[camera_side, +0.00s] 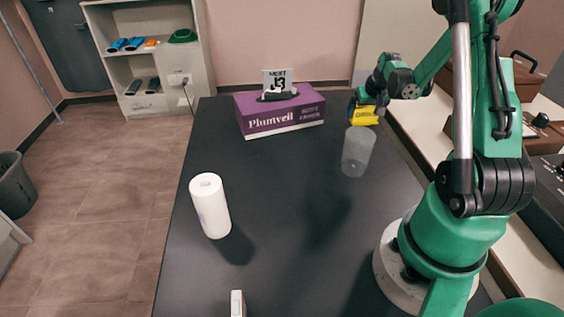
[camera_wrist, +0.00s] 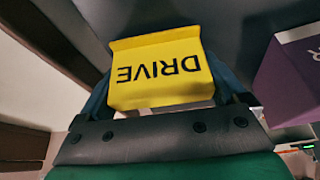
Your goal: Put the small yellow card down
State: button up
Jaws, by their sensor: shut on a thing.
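The small yellow card (camera_side: 363,115) is held up above the far right part of the dark table (camera_side: 280,200). In the wrist view the card (camera_wrist: 160,70) fills the middle and bears the word DRIVE, upside down. My gripper (camera_side: 366,100) is shut on it; the two blue fingers (camera_wrist: 165,95) show at the card's sides. In the side view the card is just above and behind a clear cup (camera_side: 356,155); I cannot tell whether they touch.
A white roll (camera_side: 210,205) stands at the left. A small white object (camera_side: 237,303) is at the near edge. The table's middle is clear.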

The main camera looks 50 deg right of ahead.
jog(key=shift+f, duration=0.2)
jog(key=o, duration=0.9)
jog(key=shift+f, duration=0.1)
jog(key=v, duration=1.2)
jog(key=w+a+n+t+y, duration=0.1)
jog(key=a+n, duration=0.2)
jog(key=a, duration=0.6)
jog(key=w+a+r+n+t+y, duration=0.1)
jog(key=a+n, duration=0.2)
jog(key=a, duration=0.7)
jog(key=w+a+r+n+t+y, duration=0.1)
jog(key=a+n+t, duration=0.1)
jog(key=a, duration=0.8)
jog(key=shift+w+r+n, duration=0.15)
jog(key=shift+w+n, duration=0.15)
jog(key=shift+n, duration=0.2)
